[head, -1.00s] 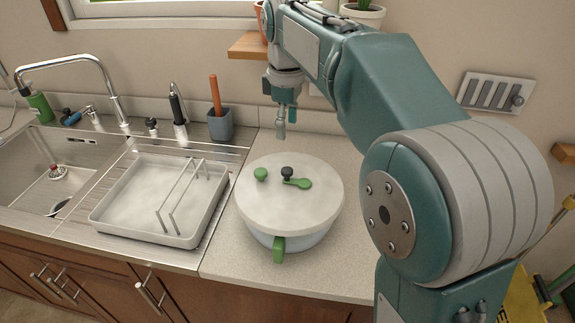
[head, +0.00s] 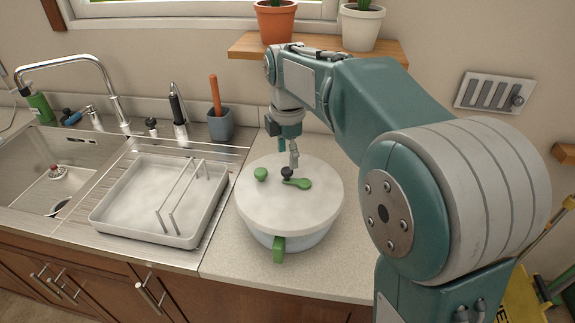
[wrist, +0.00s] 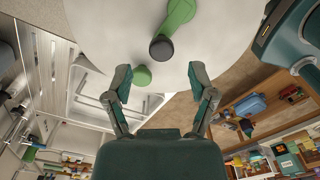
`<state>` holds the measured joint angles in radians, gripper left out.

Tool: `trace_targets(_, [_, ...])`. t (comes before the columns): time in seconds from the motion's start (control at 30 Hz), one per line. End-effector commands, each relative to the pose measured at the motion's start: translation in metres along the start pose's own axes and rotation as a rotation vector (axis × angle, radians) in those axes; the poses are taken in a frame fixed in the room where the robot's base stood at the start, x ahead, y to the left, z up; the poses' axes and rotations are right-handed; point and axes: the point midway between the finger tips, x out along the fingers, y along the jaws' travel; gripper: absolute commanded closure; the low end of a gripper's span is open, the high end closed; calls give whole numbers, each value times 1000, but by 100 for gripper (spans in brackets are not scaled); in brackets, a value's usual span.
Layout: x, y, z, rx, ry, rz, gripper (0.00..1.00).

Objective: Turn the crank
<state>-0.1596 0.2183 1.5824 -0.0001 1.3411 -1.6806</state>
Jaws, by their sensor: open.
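A round pot-like container with a pale lid (head: 290,215) stands on the counter. On the lid is a green crank (head: 300,184) with a dark knob (head: 288,172) at one end. In the wrist view the crank (wrist: 180,14) runs to the top edge and its dark knob (wrist: 162,48) lies just beyond the fingertips, near the middle between them. A green knob (head: 260,174) sits left of the crank on the lid. My gripper (head: 287,152) is open and empty, pointing down just above and behind the dark knob; I cannot tell whether it touches.
A white tray with a wire rack (head: 150,225) sits left of the container, beside the sink (head: 50,180). A grey cup (head: 221,126) with a brush stands behind. Counter right of the container is clear.

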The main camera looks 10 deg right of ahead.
Motion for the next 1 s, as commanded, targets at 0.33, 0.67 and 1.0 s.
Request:
trace_targets(0.33, [35,0,0,1,0,0,28])
trace_targets(0.67, [36,0,0,1,0,0,68])
trace_targets(1.0, [36,0,0,5,0,-1,100])
